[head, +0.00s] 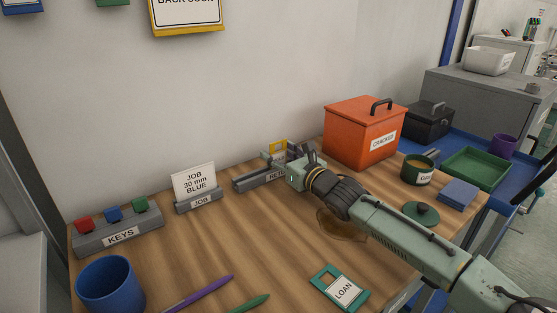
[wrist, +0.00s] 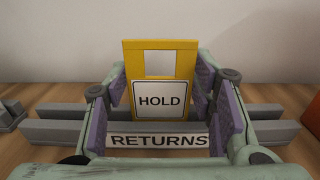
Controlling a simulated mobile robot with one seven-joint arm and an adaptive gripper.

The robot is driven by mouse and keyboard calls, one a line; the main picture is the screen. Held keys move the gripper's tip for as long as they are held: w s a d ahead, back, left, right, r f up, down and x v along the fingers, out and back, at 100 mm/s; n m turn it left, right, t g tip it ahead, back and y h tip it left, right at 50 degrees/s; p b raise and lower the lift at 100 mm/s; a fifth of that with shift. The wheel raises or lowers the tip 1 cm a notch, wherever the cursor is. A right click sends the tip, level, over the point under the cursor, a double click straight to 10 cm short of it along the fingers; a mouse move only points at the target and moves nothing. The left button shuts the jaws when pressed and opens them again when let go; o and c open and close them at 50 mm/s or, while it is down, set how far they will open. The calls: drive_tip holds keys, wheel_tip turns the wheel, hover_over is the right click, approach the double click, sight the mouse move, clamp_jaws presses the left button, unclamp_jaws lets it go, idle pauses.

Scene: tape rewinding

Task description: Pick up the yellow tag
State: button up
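The yellow tag (wrist: 158,58) has a white HOLD label and a square opening near its top. It stands upright in the grey RETURNS holder (wrist: 55,131). In the head view, the tag (head: 278,145) shows partly behind my gripper (head: 288,157) at the back of the table. In the wrist view, my gripper (wrist: 160,88) is open, with purple finger pads on both sides of the tag. The tag's lower end is hidden in the holder.
The orange CRACKED box (head: 362,135) stands right of the holder. The JOB card stand (head: 196,200) and KEYS rack (head: 118,235) are left. A teal LOAN tag (head: 340,287), blue cup (head: 110,285) and pens lie in front. A yellow-edged sign (head: 187,31) hangs above.

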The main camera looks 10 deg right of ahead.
sight(279, 142)
drive_tip(key=c, duration=0.4)
drive_tip(key=shift+r, duration=0.1)
drive_tip(key=shift+r+b, duration=0.3)
drive_tip(key=shift+r, duration=0.25)
wheel_tip(279, 142, up, 2)
drive_tip(key=shift+b, duration=0.3)
drive_tip(key=s+d+r+b, duration=0.1)
drive_tip(key=s+d, duration=0.2)
drive_tip(key=d, duration=0.4)
drive_tip(key=s+d+b, duration=0.1)
drive_tip(key=s+d, duration=0.3)
drive_tip(key=d, duration=0.3)
drive_tip(key=shift+s+d+r+b, duration=0.15)
drive_tip(key=shift+s+r+b, duration=0.05)
drive_tip(key=shift+r+b, duration=0.15)
